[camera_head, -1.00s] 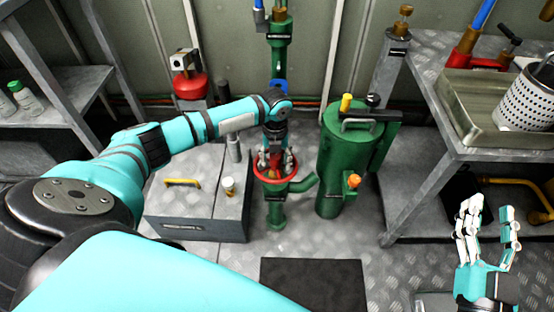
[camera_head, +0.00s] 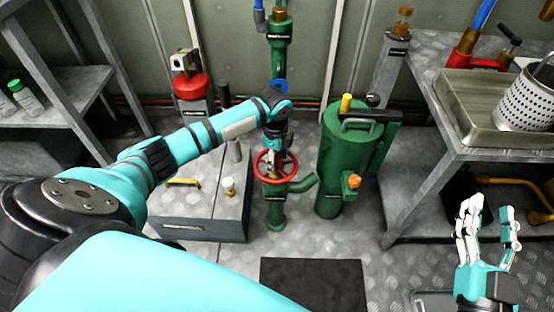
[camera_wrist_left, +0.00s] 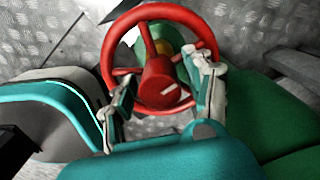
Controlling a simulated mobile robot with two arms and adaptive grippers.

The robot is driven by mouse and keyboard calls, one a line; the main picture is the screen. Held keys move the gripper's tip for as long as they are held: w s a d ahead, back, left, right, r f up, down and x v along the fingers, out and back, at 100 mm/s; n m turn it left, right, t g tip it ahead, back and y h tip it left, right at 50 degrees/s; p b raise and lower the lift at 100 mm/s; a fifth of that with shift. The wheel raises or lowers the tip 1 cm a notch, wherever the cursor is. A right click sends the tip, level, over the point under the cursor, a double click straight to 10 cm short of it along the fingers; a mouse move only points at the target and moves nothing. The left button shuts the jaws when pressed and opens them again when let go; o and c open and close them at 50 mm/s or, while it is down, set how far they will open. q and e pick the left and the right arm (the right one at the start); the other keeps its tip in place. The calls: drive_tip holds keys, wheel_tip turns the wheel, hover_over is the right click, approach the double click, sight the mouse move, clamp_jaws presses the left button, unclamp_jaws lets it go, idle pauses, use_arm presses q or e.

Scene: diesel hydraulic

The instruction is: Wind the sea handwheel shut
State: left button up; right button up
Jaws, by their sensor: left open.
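The red sea handwheel (camera_head: 258,168) sits on a green valve body (camera_head: 276,209) standing on the floor. In the left wrist view the wheel's rim (camera_wrist_left: 149,12), spokes and red hub show below the gripper. My left gripper (camera_head: 275,160) is over the wheel from above; it also shows in the left wrist view (camera_wrist_left: 163,88). Its fingers are apart, one on each side of the hub; I cannot tell whether they touch the wheel. My right gripper (camera_head: 488,220) is open and empty at the lower right, away from the wheel.
A green cylinder (camera_head: 342,160) stands close to the right of the valve. A grey box (camera_head: 195,227) with a yellow handle is close on the left. A metal bench (camera_head: 470,154) with a tray (camera_head: 476,125) is at the right. A dark mat (camera_head: 314,285) lies in front.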

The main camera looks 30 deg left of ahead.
use_arm(q)
drive_tip(key=n, duration=1.1)
drive_tip(key=shift+n, duration=0.3)
drive_tip(key=c, duration=1)
drive_tip(key=m, duration=0.4)
drive_tip(key=shift+m, duration=0.3)
drive_tip(key=m, duration=0.5)
drive_tip(key=shift+s, duration=0.1)
drive_tip(key=m, duration=1)
drive_tip(key=shift+f, duration=0.1)
